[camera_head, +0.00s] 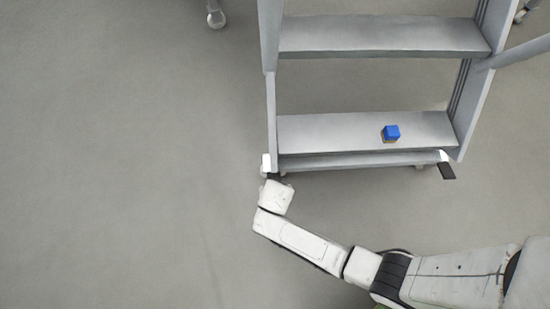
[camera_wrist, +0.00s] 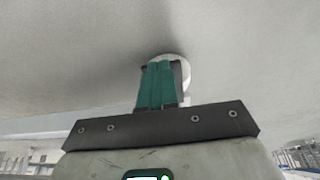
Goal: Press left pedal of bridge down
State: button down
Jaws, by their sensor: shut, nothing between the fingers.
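The bridge is a grey metal step frame (camera_head: 370,133) in the upper right of the head view. Its right pedal (camera_head: 447,171) is a black plate at the frame's lower right corner, below a white bracket. At the lower left corner a similar white bracket (camera_head: 266,160) shows. The left pedal is mostly hidden by the end of my arm, and I cannot make out its tilt. My gripper (camera_wrist: 160,70) shows teal fingers pressed together, empty, in the wrist view. A pale round part (camera_wrist: 183,70) lies just behind the fingertips; contact cannot be told.
A small blue cube (camera_head: 391,132) sits on the bridge's lower step. An upper step (camera_head: 380,36) lies beyond it. A caster (camera_head: 216,19) stands at the top left. The grey floor (camera_head: 120,150) to the left is clear. My arm crosses from the lower right.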

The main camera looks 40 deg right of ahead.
jog(key=shift+f, duration=0.45)
jog(key=shift+s, duration=0.1)
dwell(0.4)
